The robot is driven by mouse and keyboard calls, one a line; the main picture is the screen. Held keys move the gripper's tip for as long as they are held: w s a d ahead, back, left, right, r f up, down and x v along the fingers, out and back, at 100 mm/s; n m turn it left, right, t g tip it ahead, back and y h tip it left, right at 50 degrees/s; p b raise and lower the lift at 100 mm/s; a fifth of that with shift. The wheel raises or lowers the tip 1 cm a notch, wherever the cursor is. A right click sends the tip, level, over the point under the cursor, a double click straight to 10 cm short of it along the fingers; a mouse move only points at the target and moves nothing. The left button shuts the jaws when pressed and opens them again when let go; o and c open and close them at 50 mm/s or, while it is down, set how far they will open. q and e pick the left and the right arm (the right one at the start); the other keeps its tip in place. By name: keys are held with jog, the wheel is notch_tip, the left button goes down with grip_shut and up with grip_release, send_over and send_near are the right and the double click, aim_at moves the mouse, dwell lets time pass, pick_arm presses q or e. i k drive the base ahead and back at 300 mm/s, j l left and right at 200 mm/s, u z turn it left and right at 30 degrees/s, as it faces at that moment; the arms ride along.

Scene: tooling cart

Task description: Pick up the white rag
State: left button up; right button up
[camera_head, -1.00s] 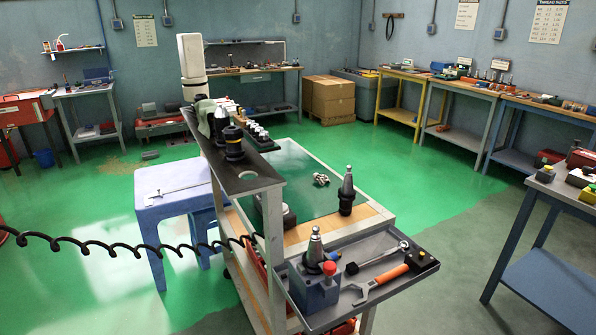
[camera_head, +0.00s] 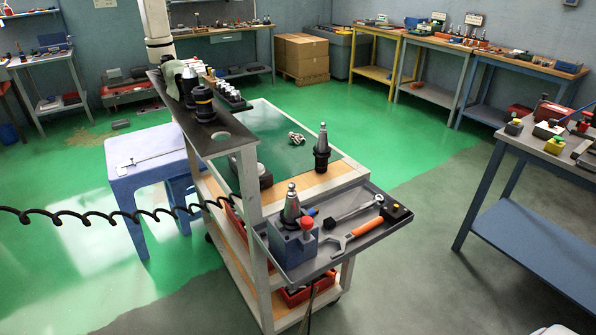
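A pale grey-green cloth (camera_head: 171,78) hangs over the far end of the cart's raised dark shelf, partly hidden behind black tool holders. Neither of my grippers is in view.
A black tool holder (camera_head: 322,150) stands upright near the crumpled thing. The cart's front tray (camera_head: 358,250) holds a blue block (camera_head: 292,242), an orange-handled wrench (camera_head: 355,236) and a ratchet. A blue stool (camera_head: 150,165) stands left, a workbench (camera_head: 545,225) right.

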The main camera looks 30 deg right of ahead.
aim_at(297, 139)
jog(key=l+z, duration=0.2)
jog(key=i+l+z, duration=0.25)
jog(key=l, duration=0.15)
jog(key=l+z, duration=0.2)
jog(key=i+l+z, duration=0.2)
jog(key=l+z, duration=0.2)
jog(key=i+l+z, duration=0.2)
jog(key=l+z, duration=0.25)
jog(key=i+l+z, duration=0.25)
jog(key=z, duration=0.15)
jog(key=i+l+z, duration=0.2)
jog(key=i+z, duration=0.25)
jog(key=i+l+u, duration=0.1)
jog(key=i, duration=0.2)
jog(key=i+l+u, duration=0.1)
jog(key=i, duration=0.25)
jog(key=i+u, duration=0.15)
jog(key=u, duration=0.3)
jog(key=i+u, duration=0.2)
jog(key=u, duration=0.2)
jog(key=i+u, duration=0.15)
jog(key=u, duration=0.3)
jog(key=i+l+u, duration=0.15)
jog(key=u, duration=0.25)
